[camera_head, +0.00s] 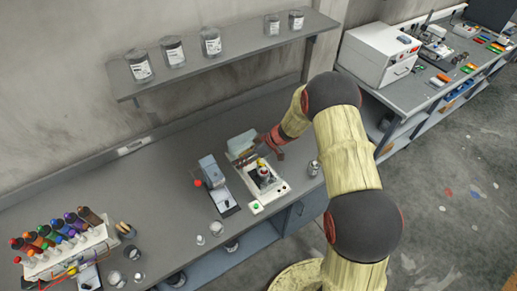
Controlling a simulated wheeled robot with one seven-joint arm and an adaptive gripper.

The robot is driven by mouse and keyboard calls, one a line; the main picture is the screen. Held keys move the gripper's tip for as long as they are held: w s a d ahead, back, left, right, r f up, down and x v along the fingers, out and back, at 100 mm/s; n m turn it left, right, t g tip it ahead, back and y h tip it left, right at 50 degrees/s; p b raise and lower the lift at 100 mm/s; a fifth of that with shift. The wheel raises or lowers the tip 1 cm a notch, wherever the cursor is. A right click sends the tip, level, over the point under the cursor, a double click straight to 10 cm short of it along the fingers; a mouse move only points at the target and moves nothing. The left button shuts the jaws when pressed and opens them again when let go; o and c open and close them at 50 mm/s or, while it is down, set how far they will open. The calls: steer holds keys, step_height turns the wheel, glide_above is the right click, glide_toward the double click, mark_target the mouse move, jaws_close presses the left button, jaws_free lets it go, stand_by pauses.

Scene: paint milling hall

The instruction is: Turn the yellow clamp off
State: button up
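A small yellow part (261,162), which looks like the yellow clamp, shows on top of a white bench device (274,193). It is very small here, and I cannot tell its setting. The device holds a dark round vessel and has a green button at its front corner. My gripper (268,150) reaches in from the right, just above and behind the yellow part. I cannot tell whether it touches the clamp. Its fingers are small and partly blend with the device, so their opening is unclear.
A grey device with a red knob (198,183) stands close on the left. A small metal can (313,168) stands on the right. A shelf with jars (220,60) hangs above. A rack of coloured bottles (65,246) is at the far left. Bench (165,200) left of centre is clear.

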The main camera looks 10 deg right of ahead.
steer(key=w+d+f+m+t+h+p, duration=0.1)
steer(key=w+d+f+m+h+p, duration=0.25)
steer(key=d+m+h, duration=0.45)
steer(key=w+f+b, duration=0.1)
steer(key=f+b, duration=0.1)
steer(key=w+f+n+y+b, duration=0.1)
steer(key=f+b, duration=0.2)
steer(key=d+f+n+b, duration=0.1)
steer(key=f+b, duration=0.1)
steer(key=b, duration=0.1)
steer(key=shift+w+f+y, duration=0.25)
steer(key=shift+w+y, duration=0.05)
steer(key=shift+w, duration=0.1)
steer(key=shift+c, duration=0.2)
jaws_close()
